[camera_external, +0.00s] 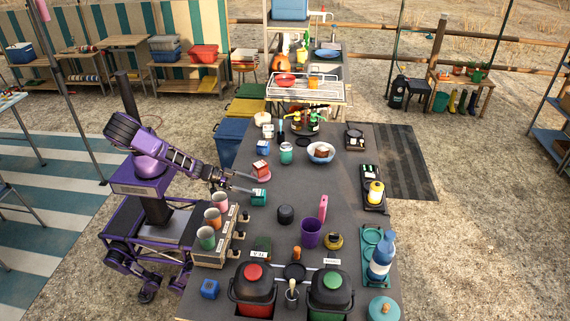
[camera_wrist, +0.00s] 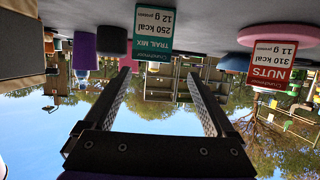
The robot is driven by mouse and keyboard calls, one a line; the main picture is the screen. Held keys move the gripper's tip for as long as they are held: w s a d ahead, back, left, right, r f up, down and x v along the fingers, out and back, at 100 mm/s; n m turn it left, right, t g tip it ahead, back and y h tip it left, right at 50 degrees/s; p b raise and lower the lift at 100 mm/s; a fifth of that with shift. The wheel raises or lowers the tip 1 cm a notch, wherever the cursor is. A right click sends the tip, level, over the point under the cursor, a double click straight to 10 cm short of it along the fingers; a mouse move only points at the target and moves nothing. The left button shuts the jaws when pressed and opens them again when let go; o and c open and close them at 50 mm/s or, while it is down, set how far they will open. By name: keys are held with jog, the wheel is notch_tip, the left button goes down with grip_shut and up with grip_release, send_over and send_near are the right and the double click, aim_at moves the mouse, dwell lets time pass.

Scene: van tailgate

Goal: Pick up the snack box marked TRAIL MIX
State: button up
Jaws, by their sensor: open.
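The TRAIL MIX snack box (camera_external: 259,197) is a small teal box standing on the dark grey table near its left side. In the wrist view, which is upside down, its label (camera_wrist: 153,40) reads TRAIL MIX, 250 kcal, 12 g protein, and faces me. My gripper (camera_external: 250,184) reaches over the table's left edge, right by the box. In the wrist view my gripper (camera_wrist: 159,76) has its two fingers wide apart with nothing held. The box shows ahead, in line with the gap between the fingertips. I cannot tell the exact distance left.
Several cups, including a pink one (camera_external: 221,201), stand on a rack at the table's left edge. A dark round item (camera_external: 285,214) lies to the right. The table's middle is fairly clear.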

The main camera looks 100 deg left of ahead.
aim_at(266, 203)
jog(key=shift+s+d+f+m, duration=0.3)
jog(key=shift+d+f, duration=0.25)
jog(key=shift+f, duration=0.2)
jog(key=shift+w+d+f+b, duration=0.1)
jog(key=shift+w+f+b, duration=0.1)
jog(key=shift+b, duration=0.25)
jog(key=shift+w+f+b, duration=0.25)
jog(key=shift+w+b, duration=0.25)
jog(key=shift+b, duration=0.05)
jog(key=b+x, duration=0.1)
jog(key=x, duration=0.4)
jog(key=shift+w+f, duration=0.1)
jog(key=shift+w, duration=0.25)
grip_shut()
